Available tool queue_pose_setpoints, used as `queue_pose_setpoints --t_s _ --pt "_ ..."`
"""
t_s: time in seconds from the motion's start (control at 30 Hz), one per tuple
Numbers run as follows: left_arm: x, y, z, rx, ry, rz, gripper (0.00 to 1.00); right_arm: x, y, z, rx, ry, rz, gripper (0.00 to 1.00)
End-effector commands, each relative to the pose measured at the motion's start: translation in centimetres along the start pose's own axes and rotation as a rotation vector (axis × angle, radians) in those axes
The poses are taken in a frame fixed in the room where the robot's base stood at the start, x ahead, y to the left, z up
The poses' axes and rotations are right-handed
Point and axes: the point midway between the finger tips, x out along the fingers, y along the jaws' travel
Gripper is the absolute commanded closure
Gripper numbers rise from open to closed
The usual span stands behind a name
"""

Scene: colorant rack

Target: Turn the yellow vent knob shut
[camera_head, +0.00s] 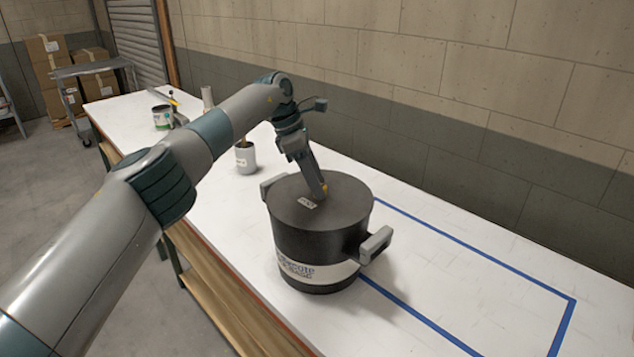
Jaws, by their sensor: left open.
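A large black lidded canister (318,240) with grey side handles and a white printed label band stands upright on the white table. A small bit of the yellow vent knob (325,187) shows on top of its lid, at the tip of my left gripper; the rest of the knob is hidden. My left gripper (321,192) reaches down onto the lid from above. It is open, with its fingers at the knob; I cannot tell whether they touch it. A small white label (307,203) lies on the lid beside the fingers. My right gripper is out of view.
Blue tape (480,250) outlines a clear rectangle on the white table (540,265) to the right of the canister. A grey cup (245,158) and a green-labelled tin (162,117) stand farther back. A block wall runs along the table's far side.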

Motion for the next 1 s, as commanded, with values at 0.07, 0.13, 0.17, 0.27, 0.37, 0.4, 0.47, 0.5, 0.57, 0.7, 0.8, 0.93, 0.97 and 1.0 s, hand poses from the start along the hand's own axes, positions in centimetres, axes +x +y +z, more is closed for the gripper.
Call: queue_pose_setpoints --t_s 0.07,0.13,0.17,0.27,0.37,0.4,0.47,0.5,0.57,0.7,0.8,0.93,0.97,1.0 --pt "-0.6 0.1 0.0 0.000 0.000 0.002 0.56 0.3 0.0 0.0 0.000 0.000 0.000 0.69" --pt "-1.2 0.1 -0.1 0.000 0.000 0.002 0.56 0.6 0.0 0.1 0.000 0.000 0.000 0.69" --pt "-1.6 0.1 -0.1 0.000 0.000 0.003 0.56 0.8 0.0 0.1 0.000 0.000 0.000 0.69" --pt "-3.1 0.1 -0.1 0.000 0.000 0.003 0.56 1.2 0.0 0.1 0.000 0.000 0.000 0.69" --pt "-5.0 0.1 -0.1 0.000 -0.001 0.004 0.56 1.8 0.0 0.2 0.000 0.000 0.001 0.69" --pt "-5.7 0.1 -0.1 0.000 -0.001 0.004 0.56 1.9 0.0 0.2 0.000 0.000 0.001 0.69" --pt "-7.1 0.1 0.0 -0.002 0.000 0.004 0.56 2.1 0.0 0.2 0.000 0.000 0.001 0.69" --pt "-7.9 0.1 0.0 -0.001 0.000 0.004 0.56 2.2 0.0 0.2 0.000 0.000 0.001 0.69" --pt "-9.2 0.1 0.1 -0.001 -0.001 0.003 0.56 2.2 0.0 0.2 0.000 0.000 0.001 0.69" --pt "-12.3 0.0 0.1 -0.002 0.000 0.003 0.56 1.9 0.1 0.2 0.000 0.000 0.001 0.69" --pt "-14.0 0.0 0.1 -0.001 0.000 0.003 0.56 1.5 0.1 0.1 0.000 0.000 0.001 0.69" --pt "-15.9 0.0 0.1 -0.002 0.000 0.001 0.56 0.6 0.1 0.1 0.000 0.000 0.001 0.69" --pt "-16.1 0.0 0.1 -0.002 0.000 0.001 0.56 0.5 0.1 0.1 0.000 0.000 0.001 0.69" --pt "-16.4 0.0 0.1 -0.001 0.000 0.001 0.56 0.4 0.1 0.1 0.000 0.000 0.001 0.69"
